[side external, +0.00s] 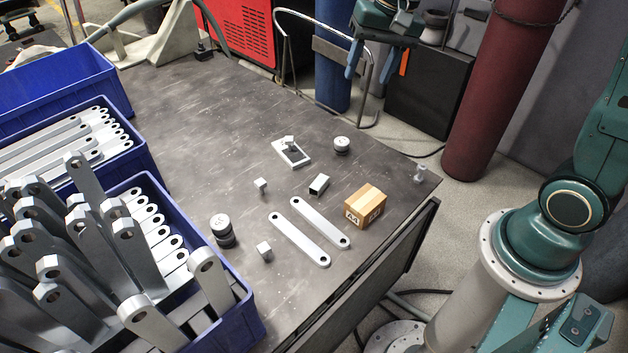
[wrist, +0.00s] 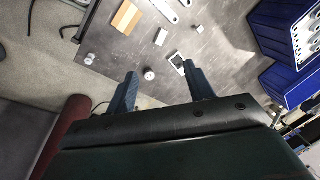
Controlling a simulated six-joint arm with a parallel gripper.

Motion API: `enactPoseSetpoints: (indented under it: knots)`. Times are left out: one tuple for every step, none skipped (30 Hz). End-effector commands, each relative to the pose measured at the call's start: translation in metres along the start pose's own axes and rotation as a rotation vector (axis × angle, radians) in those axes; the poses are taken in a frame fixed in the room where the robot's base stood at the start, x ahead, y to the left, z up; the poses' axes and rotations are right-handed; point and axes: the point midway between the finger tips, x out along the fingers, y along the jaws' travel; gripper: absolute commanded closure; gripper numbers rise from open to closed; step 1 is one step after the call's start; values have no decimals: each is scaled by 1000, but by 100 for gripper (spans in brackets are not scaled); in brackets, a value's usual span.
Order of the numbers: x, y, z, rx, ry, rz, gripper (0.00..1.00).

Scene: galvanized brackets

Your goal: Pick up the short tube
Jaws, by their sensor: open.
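The short tube (side external: 319,185) is a small square metal piece with a dark open end, lying on the dark table between the box and the white frame-like part. In the wrist view it appears to be the small light piece (wrist: 160,37) near the top middle. My gripper (side external: 382,74) is at the top of the side view, above and beyond the table's far right edge, with its blue fingers wide apart and empty. In the wrist view my gripper (wrist: 160,70) is open, its fingers apart from the tube.
A cardboard box (side external: 365,206) and two flat bars (side external: 310,232) lie near the tube. A white frame-like part (side external: 291,152), a round weight (side external: 342,146) and small blocks (side external: 261,185) stand around. Blue bins (side external: 255,330) of brackets fill the left. The table's upper middle is clear.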

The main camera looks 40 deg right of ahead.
Motion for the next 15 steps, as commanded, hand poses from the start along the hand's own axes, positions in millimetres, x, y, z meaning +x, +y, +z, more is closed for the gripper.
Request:
enactPoseSetpoints:
  knots:
    - [10,-2,-8,33,-19,4,47]
    - [15,-3,-13,53,-30,5,47]
    - [22,-4,-18,79,-43,7,47]
    - [28,-5,-23,100,-52,8,47]
    - [33,-6,-27,120,-62,9,47]
    - [41,-7,-32,146,-75,11,47]
    - [47,-8,-36,165,-86,13,47]
    - [53,-8,-40,187,-96,15,47]
    - [61,-8,-45,214,-109,17,47]
    - [67,-9,-48,233,-119,19,47]
    - [74,-9,-52,254,-128,21,47]
    - [82,-9,-57,282,-141,24,47]
    - [89,-9,-60,302,-151,26,47]
    - [96,-9,-63,322,-162,29,47]
    - [105,-8,-68,350,-174,32,47]
